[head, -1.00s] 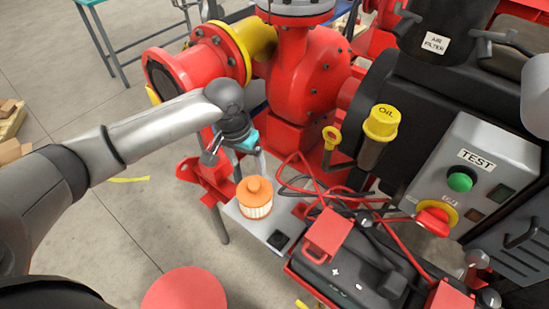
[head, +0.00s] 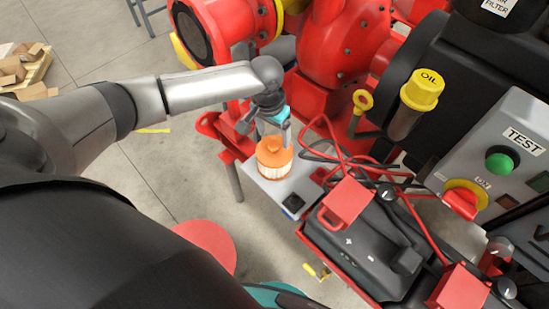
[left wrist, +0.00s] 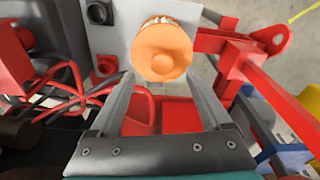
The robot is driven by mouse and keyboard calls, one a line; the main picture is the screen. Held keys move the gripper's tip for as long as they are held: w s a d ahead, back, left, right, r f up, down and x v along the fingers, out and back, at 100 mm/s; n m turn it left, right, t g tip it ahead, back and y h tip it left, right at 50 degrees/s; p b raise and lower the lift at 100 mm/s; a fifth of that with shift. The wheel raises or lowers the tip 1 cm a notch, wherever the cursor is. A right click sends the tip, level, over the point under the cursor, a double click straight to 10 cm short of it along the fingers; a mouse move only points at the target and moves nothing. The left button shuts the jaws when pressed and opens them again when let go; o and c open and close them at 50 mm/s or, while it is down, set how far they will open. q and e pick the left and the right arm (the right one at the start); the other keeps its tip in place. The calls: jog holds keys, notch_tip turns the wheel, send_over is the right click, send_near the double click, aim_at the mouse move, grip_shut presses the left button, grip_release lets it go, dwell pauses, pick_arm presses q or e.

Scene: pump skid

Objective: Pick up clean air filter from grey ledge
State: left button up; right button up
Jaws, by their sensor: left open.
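The clean air filter (head: 272,158), with an orange cap and a pale pleated body, stands upright on the grey ledge (head: 299,184). In the left wrist view the orange cap (left wrist: 162,52) lies just beyond the fingertips, and the grey ledge (left wrist: 120,38) shows around it. My left gripper (head: 283,128) is open and empty, right at the filter's far side in the head view. In the left wrist view its two fingers (left wrist: 160,85) are spread, with the filter ahead of the gap between them. My right gripper is not in view.
A black battery (head: 365,240) with red terminal covers and looping red and black cables (head: 330,150) sits right of the ledge. A red pump (head: 345,50) rises behind. A grey TEST box (head: 505,150) stands at the right. A black knob (head: 293,204) is on the ledge.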

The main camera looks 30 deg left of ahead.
aim_at(274, 144)
pick_arm(q)
jog(key=f, duration=0.2)
jog(key=f+b, duration=0.1)
jog(key=f, duration=0.1)
jog(key=shift+w+a+f, duration=0.1)
jog(key=shift+w+a, duration=0.05)
jog(key=shift+w, duration=0.25)
jog(key=shift+c, duration=0.3)
grip_shut()
dwell(0.7)
